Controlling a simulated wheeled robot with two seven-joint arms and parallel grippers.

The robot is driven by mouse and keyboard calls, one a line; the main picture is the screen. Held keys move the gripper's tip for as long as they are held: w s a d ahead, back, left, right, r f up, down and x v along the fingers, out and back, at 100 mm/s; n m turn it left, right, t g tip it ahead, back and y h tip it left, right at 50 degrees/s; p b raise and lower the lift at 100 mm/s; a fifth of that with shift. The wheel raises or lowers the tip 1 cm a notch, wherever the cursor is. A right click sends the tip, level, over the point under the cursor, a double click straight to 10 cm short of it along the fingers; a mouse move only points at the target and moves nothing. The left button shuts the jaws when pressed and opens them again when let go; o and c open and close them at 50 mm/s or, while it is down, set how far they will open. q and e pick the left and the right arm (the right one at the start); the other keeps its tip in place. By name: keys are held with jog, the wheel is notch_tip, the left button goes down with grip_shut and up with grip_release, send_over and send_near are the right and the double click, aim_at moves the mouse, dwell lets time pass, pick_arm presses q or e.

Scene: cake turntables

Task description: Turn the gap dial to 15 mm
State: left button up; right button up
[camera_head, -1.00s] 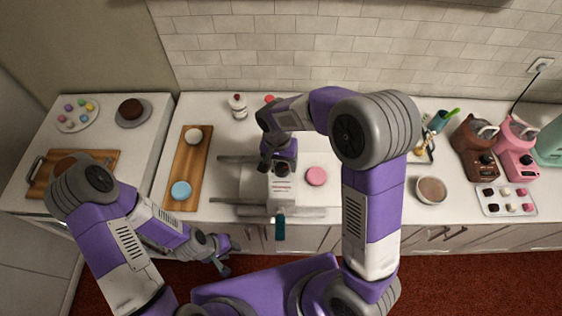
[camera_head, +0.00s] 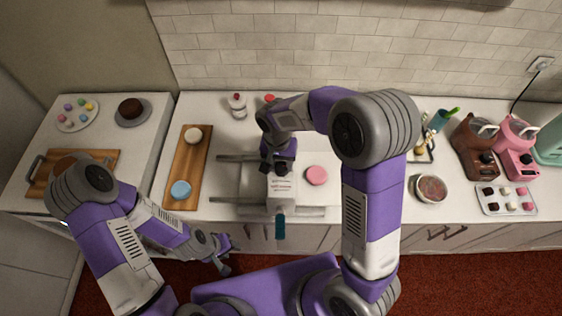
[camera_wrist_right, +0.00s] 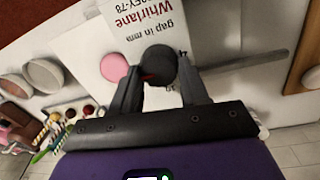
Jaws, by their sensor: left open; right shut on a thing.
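The gap dial is a dark round knob (camera_wrist_right: 159,64) on the white panel (camera_wrist_right: 140,28) marked "gap in mm" and "Whirlane". In the right wrist view my right gripper (camera_wrist_right: 160,80) is shut on the dial, one finger on each side. Most of the scale is hidden; part of a "4" shows at the right finger, so the setting cannot be read. In the head view my right gripper (camera_head: 278,165) is at the back of the white machine head (camera_head: 282,188). My left gripper (camera_head: 223,256) is open and empty, low in front of the counter.
The machine has grey rails (camera_head: 238,200) and a teal handle (camera_head: 280,228) at its front. A pink disc (camera_head: 316,176) lies right of it. A wooden board (camera_head: 186,165) with two round pieces lies left. A bowl (camera_head: 431,189) stands to the right.

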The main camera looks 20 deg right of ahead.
aim_at(279, 167)
jog(key=n+b, duration=0.1)
jog(key=n, duration=0.3)
jog(key=shift+a+n+t+b, duration=0.15)
jog(key=shift+n+t+b, duration=0.25)
jog(key=shift+n, duration=1.7)
jog(key=o, duration=1.1)
jog(key=shift+s, duration=0.1)
jog(key=shift+c, duration=0.2)
jog(key=shift+s+a+r, duration=0.1)
jog(key=shift+a+r, duration=0.05)
jog(key=shift+r, duration=1.75)
jog(key=shift+a+r, duration=0.1)
jog(key=shift+r, duration=1.8)
